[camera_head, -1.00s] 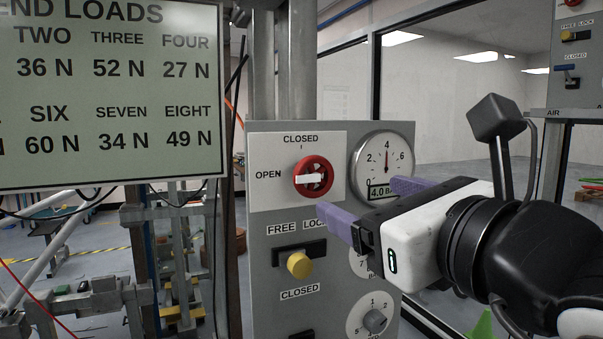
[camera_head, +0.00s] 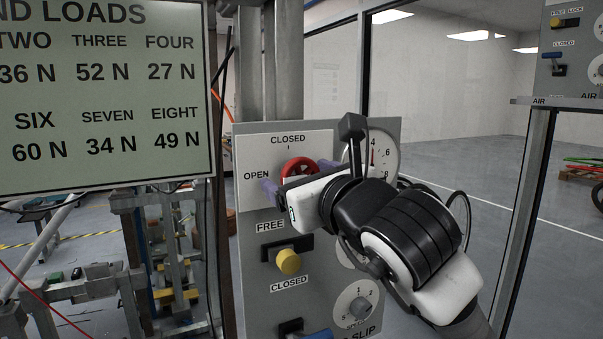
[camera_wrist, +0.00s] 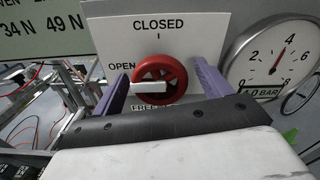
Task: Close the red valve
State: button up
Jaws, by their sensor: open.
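The red valve (camera_wrist: 163,72) is a round red handwheel with a white pointer bar on a white plate marked CLOSED at the top and OPEN at the left. In the wrist view the white bar (camera_wrist: 149,88) points left, towards OPEN. In the head view the valve (camera_head: 298,167) is partly hidden behind my gripper. My gripper (camera_head: 288,190) is open. In the wrist view its purple fingers (camera_wrist: 160,88) stand to the left and right of the wheel. I cannot tell whether they touch it.
A pressure gauge (camera_wrist: 277,62) sits just right of the valve. A load sign (camera_head: 100,100) stands at the left.

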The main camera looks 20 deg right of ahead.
jog(key=c, duration=1)
jog(key=shift+f+m+b, duration=0.1)
jog(key=shift+m+b, duration=0.3)
jog(key=shift+b, duration=0.05)
jog(key=m+b, duration=0.2)
jog(key=shift+f+m+b, duration=0.1)
jog(key=shift+m+b, duration=0.25)
jog(key=shift+m, duration=0.05)
jog(key=m+b, duration=0.4)
jog(key=m, duration=0.1)
jog(key=shift+m, duration=0.3)
jog(key=m+b, duration=0.3)
jog(key=m, duration=0.1)
jog(key=m+b, duration=0.3)
jog(key=m, duration=0.1)
jog(key=shift+r+m, duration=0.2)
jog(key=shift+m, duration=0.3)
